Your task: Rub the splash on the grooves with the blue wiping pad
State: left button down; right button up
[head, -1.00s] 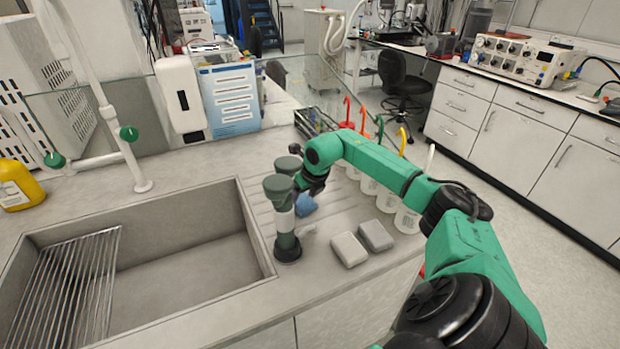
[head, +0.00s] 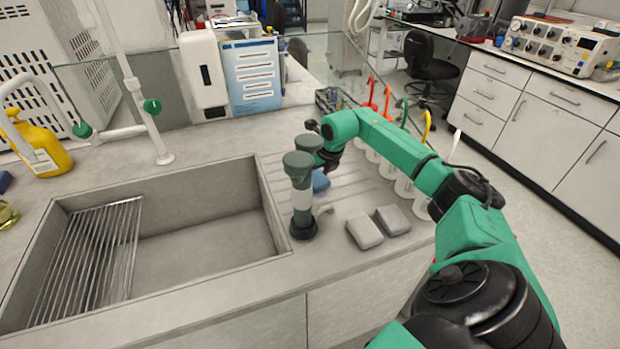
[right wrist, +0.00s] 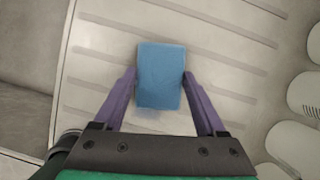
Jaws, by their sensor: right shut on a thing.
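The blue wiping pad (right wrist: 160,75) is between the two purple fingers of my right gripper (right wrist: 159,82) in the right wrist view. The gripper is shut on it. In the head view the pad (head: 320,181) shows partly below my right gripper (head: 328,160), behind the near reactor-like vessel. The pad is over the grooves (right wrist: 230,58) of the pale drainboard; I cannot tell whether it touches them. A faint bluish-grey patch (right wrist: 148,113) shows just below the pad in the wrist view; I cannot tell whether it is splash or shadow. My left gripper is out of view.
Two dark green-capped vessels (head: 301,195) stand left of the pad, close to my right gripper. Two grey blocks (head: 364,231) lie in front. White bottles with coloured spouts (head: 405,188) line the right side. The sink (head: 200,220) opens to the left.

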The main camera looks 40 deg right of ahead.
aim_at(334, 176)
jog(key=shift+s+d+b, duration=0.15)
jog(key=shift+s+d, duration=0.1)
jog(key=shift+d, duration=0.45)
jog(key=shift+s+d+b, duration=0.15)
jog(key=shift+s+d, duration=0.15)
jog(key=shift+d, duration=0.45)
jog(key=shift+s+d+b, duration=0.15)
jog(key=shift+s+d, duration=0.1)
jog(key=shift+d, duration=0.45)
jog(key=shift+s+d+f+b, duration=0.1)
jog(key=shift+s+d+b, duration=0.1)
jog(key=shift+d, duration=0.3)
jog(key=shift+s+d+f+b, duration=0.1)
jog(key=shift+d+b, duration=0.1)
jog(key=shift+d, duration=0.3)
jog(key=shift+s+d+r, duration=0.1)
jog(key=shift+s+d, duration=0.15)
jog(key=shift+d, duration=0.45)
jog(key=shift+s+d, duration=0.3)
jog(key=shift+d, duration=0.45)
jog(key=shift+s+d+r, duration=0.1)
jog(key=shift+s+d, duration=0.15)
jog(key=shift+d, duration=0.45)
notch_tip(334, 176, up, 6)
jog(key=p, duration=0.5)
notch_tip(334, 176, up, 3)
jog(key=p, duration=0.3)
